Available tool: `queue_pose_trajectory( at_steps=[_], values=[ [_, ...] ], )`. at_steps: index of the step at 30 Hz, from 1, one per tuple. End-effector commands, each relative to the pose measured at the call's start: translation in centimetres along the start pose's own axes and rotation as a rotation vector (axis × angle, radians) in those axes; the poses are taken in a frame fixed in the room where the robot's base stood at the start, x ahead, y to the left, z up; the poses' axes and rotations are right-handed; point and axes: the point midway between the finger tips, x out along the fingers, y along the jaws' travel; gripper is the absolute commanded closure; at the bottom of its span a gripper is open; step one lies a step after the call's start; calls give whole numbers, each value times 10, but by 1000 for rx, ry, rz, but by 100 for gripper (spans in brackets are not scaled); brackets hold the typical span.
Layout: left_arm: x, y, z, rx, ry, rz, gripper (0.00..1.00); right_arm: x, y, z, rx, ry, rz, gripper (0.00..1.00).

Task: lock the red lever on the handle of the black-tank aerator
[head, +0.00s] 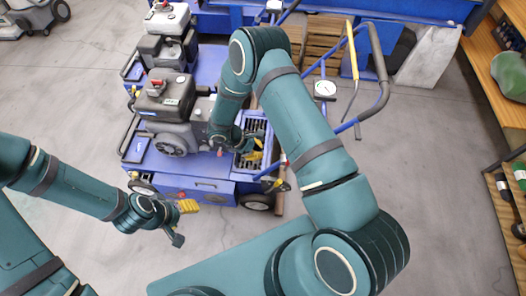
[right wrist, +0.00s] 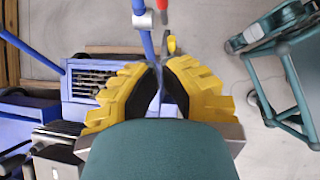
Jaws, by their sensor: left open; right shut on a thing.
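The aerator with the black tank (head: 160,92) is the nearest blue machine in the head view. Its blue handle bar (head: 350,124) runs to the right, partly behind my right arm. A small red part (right wrist: 162,4), likely the lever, shows at the top edge of the right wrist view, beside a pale clamp (right wrist: 142,19) on the bar. My right gripper (right wrist: 158,88) is shut, its yellow fingers closed around what looks like the blue bar (right wrist: 147,45); the grasp itself is mostly hidden. My left gripper (head: 184,221) is open and empty in front of the aerator.
More aerators stand behind, one with a white-topped engine (head: 167,18). A round gauge (head: 325,89) and a yellow lever (head: 352,50) are near the handle. A wooden shelf (head: 500,75) stands at the right. The floor between is clear.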

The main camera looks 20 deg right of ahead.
Motion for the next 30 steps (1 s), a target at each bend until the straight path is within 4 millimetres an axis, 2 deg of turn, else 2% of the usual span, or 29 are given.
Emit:
queue_pose_trajectory(
  at_steps=[3, 12, 15, 21, 30],
  values=[
    [4, -2, 0, 0, 0, 0, 39, 26, -1, 0, 0, -3, -4, 100],
    [12, -4, -1, 1, 4, 0, 39, 84, -1, 0, 1, -2, -4, 100],
    [11, -4, -1, 1, 4, 0, 39, 93, 0, 13, 2, -1, -2, 100],
    [12, -4, -1, 1, 5, 0, 39, 105, 0, 26, 3, -1, -1, 100],
    [12, -4, -1, 1, 5, 0, 39, 108, 0, 29, 1, -1, 1, 100]
  ],
)
